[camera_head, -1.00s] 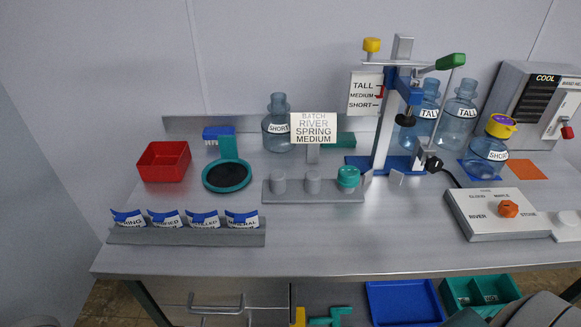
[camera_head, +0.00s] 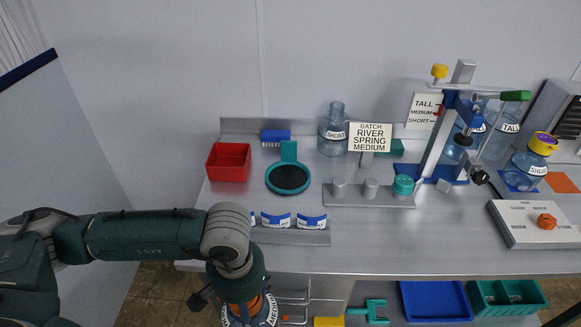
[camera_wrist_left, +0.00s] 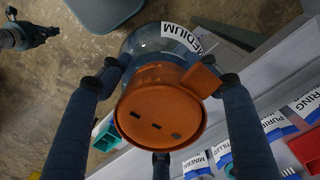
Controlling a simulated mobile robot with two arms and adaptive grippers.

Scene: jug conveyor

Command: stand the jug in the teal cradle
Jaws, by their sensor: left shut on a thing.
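My left gripper (camera_wrist_left: 165,100) is shut on a clear blue jug (camera_wrist_left: 150,42) with an orange cap and a MEDIUM label. The wrist view looks down on the cap, with fingers around it. In the head view the jug (camera_head: 236,316) is at the bottom edge, in front of the bench and partly cut off. A teal forked piece (camera_head: 372,311) lies low under the bench. A teal round holder with a black disc (camera_head: 267,178) stands on the bench. I cannot tell which is the cradle. A dark jointed part at the wrist view's upper left may be my right gripper (camera_wrist_left: 22,36).
A label rack (camera_head: 315,237) runs along the bench front, with a red bin (camera_head: 229,162) behind. A blue press (camera_head: 444,140), several jugs and a dial box (camera_head: 520,225) stand to the right. Blue (camera_head: 435,302) and teal (camera_head: 508,298) crates sit below.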

